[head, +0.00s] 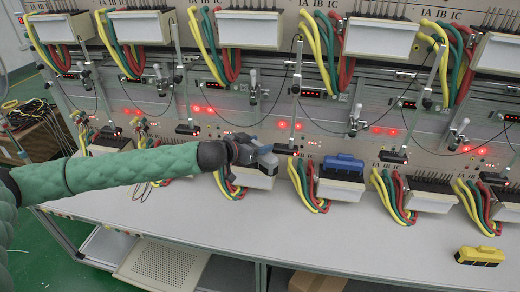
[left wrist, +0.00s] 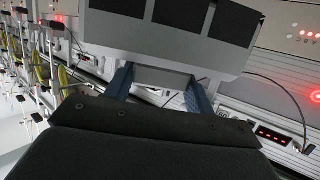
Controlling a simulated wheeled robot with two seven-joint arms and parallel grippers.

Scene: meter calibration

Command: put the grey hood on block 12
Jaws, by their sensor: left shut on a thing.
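My left gripper (head: 262,150) reaches in from the left to the front of the lower row of the rack. Its blue fingers (left wrist: 160,88) are shut on the grey hood (left wrist: 165,48), a box-like cover with dark panels along one side. In the head view the grey hood (head: 268,164) is small and partly covers the terminal block (head: 252,179) behind it. I cannot tell whether hood and block touch. No block number is legible, so I cannot tell which is block 12. My right gripper is not in view.
A blue hood (head: 343,163) sits on the lower block to the right. A yellow hood (head: 480,256) lies on the bench (head: 300,240) at the right. Yellow, green and red cables (head: 307,183) hang beside the blocks. The bench's front is mostly clear.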

